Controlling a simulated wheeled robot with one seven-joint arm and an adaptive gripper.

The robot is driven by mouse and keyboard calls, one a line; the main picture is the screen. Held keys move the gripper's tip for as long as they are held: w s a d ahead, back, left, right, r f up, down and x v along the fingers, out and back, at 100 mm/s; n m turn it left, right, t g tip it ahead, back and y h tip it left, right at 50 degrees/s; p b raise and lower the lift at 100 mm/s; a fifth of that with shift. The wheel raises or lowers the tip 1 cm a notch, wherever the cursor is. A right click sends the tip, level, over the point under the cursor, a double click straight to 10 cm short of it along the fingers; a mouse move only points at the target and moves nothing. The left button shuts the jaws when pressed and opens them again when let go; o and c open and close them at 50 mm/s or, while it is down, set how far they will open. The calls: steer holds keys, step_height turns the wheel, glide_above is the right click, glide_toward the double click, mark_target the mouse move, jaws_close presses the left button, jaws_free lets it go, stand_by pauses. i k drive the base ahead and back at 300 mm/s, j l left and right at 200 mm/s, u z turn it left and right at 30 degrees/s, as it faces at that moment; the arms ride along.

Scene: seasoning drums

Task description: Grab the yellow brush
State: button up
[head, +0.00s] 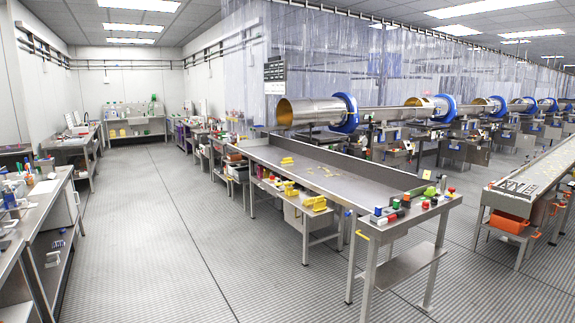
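A small yellow object (287,161) lies on the long steel table (345,187), toward its far left end. More yellow objects sit lower, at the table's side: one near the middle (291,190) and one nearer to me (315,203). All are too small to tell which is a brush. My gripper is not in view, so its state and its distance to these things are hidden.
Several coloured items (398,211) stand at the table's near right end. A steel bench (45,205) with items runs along the left edge. Another conveyor table (535,180) is at right, with an orange bin (510,222). The grated floor (160,220) between is clear.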

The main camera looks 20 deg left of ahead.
mark_target(286, 162)
steer(key=i+j+u, duration=0.25)
steer(key=i+j, duration=0.15)
steer(key=i+j+u, duration=0.55)
steer(key=i, duration=0.35)
steer(key=i+j+u, duration=0.15)
steer(key=i+u, duration=0.15)
steer(key=i, duration=0.15)
steer(key=i+u, duration=0.25)
steer(key=i, duration=1.1)
steer(key=i+j, duration=0.1)
steer(key=i, duration=0.75)
steer(key=i+z, duration=0.1)
steer(key=i, duration=0.75)
steer(key=i+j, duration=0.15)
steer(key=i, duration=0.7)
steer(key=i+j, duration=0.1)
steer(key=i, duration=0.7)
steer(key=i+z, duration=0.4)
steer(key=i+j+z, duration=0.2)
steer(key=z, duration=0.25)
steer(key=i+j+z, duration=0.6)
steer(key=z, duration=0.2)
steer(key=i+j+z, duration=0.15)
steer(key=j+z, duration=0.3)
steer(key=i+j+z, duration=0.15)
steer(key=j+z, duration=0.3)
steer(key=j, duration=0.35)
steer(key=j+z, duration=0.45)
steer(key=j, duration=0.35)
